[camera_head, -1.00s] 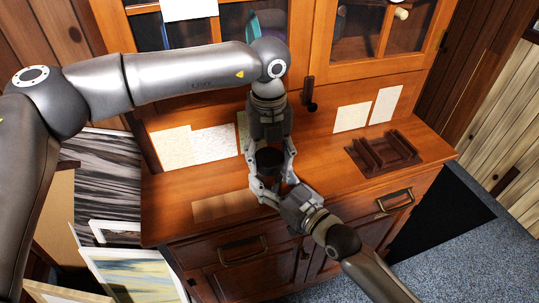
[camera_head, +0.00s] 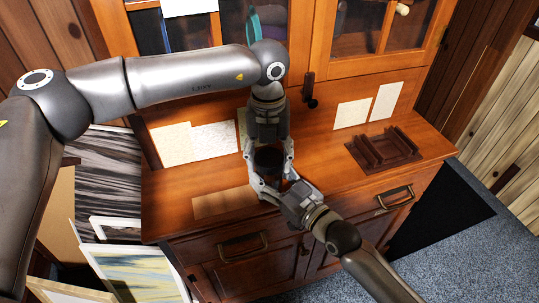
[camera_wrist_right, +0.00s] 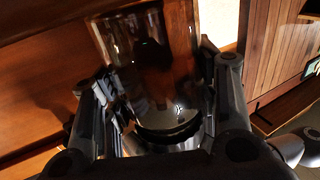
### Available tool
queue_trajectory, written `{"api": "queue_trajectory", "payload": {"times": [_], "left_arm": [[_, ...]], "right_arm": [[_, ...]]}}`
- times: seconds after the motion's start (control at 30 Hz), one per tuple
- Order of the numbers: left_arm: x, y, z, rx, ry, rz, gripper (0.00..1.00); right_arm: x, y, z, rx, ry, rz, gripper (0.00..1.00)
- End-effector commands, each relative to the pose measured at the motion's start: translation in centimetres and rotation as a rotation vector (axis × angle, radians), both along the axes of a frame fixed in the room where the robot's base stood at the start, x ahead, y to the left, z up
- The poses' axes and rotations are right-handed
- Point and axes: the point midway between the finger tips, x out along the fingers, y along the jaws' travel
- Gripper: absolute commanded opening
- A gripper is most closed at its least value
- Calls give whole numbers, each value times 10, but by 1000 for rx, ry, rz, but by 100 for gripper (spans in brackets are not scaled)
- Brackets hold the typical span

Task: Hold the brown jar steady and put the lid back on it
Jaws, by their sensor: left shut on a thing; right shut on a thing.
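My right gripper (camera_head: 281,188) comes from the front and is shut around the jar's lower body. My left gripper (camera_head: 268,165) comes down from the back, with its fingers on either side of the dark round lid (camera_head: 268,155) at the top. Whether the lid touches the jar's rim cannot be told.
A dark wooden tray (camera_head: 385,160) lies on the counter's right side. The wooden counter (camera_head: 325,160) is bare between tray and grippers. Paper sheets (camera_head: 352,113) lean against the cabinet behind. Framed pictures (camera_head: 135,270) stand at the lower left.

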Motion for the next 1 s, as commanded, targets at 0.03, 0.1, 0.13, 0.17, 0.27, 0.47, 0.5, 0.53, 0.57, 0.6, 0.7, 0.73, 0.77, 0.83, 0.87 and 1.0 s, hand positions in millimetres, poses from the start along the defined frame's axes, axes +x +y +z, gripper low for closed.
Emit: {"api": "queue_trajectory", "payload": {"times": [0.03, 0.1, 0.13, 0.17, 0.27, 0.47, 0.5, 0.53, 0.57, 0.6, 0.7, 0.73, 0.77, 0.83, 0.87, 1.0], "left_arm": [[0, 0, 0, -2, -1, -73, 45], [0, 1, 0, -1, -1, -179, 45], [0, 1, 0, 0, 0, -225, 45], [0, 2, 0, -1, -1, -270, 45], [1, 2, 0, -2, -1, -421, 45], [2, 4, 0, -1, -1, -722, 45], [2, 4, 0, -1, -1, -782, 45], [3, 4, 0, -2, -1, -827, 45], [3, 4, 0, -2, -2, -873, 45], [3, 4, 0, -2, -1, -933, 45], [4, 5, 0, -2, -2, -1083, 45], [4, 5, 0, -1, -2, -1127, 45], [4, 5, 0, -1, -2, -1173, 45], [5, 5, 0, -1, -2, -1278, 45], [5, 5, 0, 0, -2, -1323, 45], [7, 5, 0, -1, -1, -1532, 45]], "right_arm": [[0, 0, 0, -1, 1, 0, 0], [0, 0, 0, -1, 1, 0, 0], [0, 0, 0, -1, 1, 0, 0], [0, 0, 0, -1, 1, 0, 0], [0, 0, 0, -1, 1, 0, 0], [0, 0, 0, -1, 1, 0, 0], [0, 0, -1, -1, 1, 0, 0], [0, 0, -1, -1, 1, 0, 0], [0, 0, -1, -1, 1, 0, 0], [0, 0, -1, -1, 1, 0, 0], [0, 0, -1, -1, 2, 0, 0], [0, 0, -1, -1, 2, 0, 0], [0, 0, -1, -1, 2, 0, 0], [0, 0, -1, -1, 2, 0, 0], [0, 0, -1, -1, 2, 0, 0], [0, 0, -1, -1, 2, 0, 0]]}}
